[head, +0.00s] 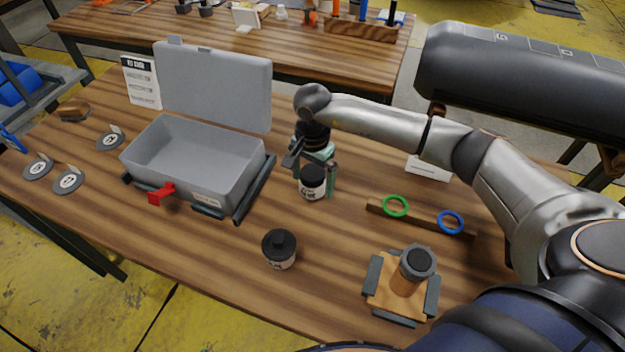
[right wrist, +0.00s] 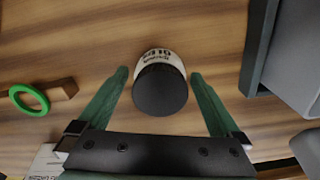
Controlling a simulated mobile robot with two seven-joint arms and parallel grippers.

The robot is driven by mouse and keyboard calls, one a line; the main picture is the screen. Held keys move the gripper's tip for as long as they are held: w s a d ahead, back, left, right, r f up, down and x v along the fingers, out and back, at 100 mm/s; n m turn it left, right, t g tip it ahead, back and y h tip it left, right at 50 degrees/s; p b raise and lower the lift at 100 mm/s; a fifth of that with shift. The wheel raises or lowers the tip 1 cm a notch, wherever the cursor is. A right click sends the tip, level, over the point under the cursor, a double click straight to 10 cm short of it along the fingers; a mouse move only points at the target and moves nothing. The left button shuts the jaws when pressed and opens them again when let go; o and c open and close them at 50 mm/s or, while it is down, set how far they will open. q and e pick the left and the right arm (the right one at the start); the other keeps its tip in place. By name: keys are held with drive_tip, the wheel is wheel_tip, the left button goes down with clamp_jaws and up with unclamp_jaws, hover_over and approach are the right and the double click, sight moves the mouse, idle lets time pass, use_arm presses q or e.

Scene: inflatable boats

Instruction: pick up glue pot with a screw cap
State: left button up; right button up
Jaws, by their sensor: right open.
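A glue pot with a black screw cap and white label (head: 313,184) stands upright on the wooden table, right of the grey box. It also shows in the right wrist view (right wrist: 160,85), between the green fingers. My right gripper (head: 317,178) is open, with one finger on each side of this pot and visible gaps to it in the wrist view (right wrist: 158,82). A second black-capped pot with a white label (head: 279,250) stands nearer the front, with a narrower knob on top. My left gripper is not in view.
An open grey box (head: 185,165) with a raised lid and red latch (head: 160,194) stands left of the gripper. A wooden strip (head: 424,219) holds green and blue rings. A wooden block with a cylinder (head: 403,285) stands front right. Round discs (head: 69,181) lie far left.

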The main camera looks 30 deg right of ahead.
drive_tip(key=c, duration=1.4)
drive_tip(key=shift+r, duration=0.15)
